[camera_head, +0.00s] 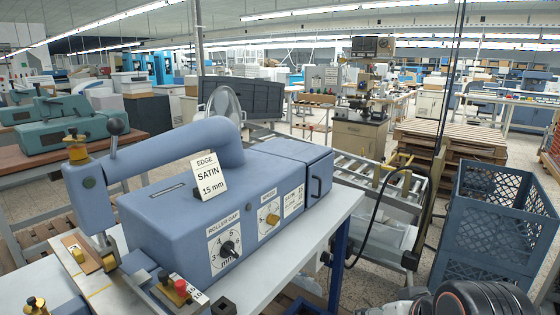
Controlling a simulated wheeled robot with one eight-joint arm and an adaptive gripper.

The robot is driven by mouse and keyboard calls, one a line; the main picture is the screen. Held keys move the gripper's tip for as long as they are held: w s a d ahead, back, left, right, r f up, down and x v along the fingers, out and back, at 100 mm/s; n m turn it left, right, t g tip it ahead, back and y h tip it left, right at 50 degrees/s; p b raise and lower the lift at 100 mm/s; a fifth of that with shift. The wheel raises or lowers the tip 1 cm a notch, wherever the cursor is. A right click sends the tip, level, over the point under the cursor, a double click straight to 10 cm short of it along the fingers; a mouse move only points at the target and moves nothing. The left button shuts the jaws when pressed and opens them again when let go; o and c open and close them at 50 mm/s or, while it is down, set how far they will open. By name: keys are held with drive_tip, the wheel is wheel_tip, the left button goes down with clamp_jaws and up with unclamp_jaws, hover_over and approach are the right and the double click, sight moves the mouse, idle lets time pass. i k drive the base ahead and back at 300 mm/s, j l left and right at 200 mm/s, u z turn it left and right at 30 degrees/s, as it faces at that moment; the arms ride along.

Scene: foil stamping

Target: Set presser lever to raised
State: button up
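A blue stamping machine (160,208) stands on a pale table at the left. On the head at the end of its curved arm, a short grey lever with a dark ball knob (116,127) points nearly straight up; it looks like the presser lever. Below the head, a presser bar (106,250) comes down close to a wooden piece with a brass knob. I cannot tell whether the bar touches the surface under it. My gripper's fingers are not in view; a dark rounded part of my arm shows at the bottom right, well apart from the lever.
A card reading "EDGE SATIN 15 mm" (209,178) stands on the machine. A blue crate stack (490,225) stands at the right. Floor shows between table and crates.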

sight(116, 126)
drive_tip(key=u, duration=1.45)
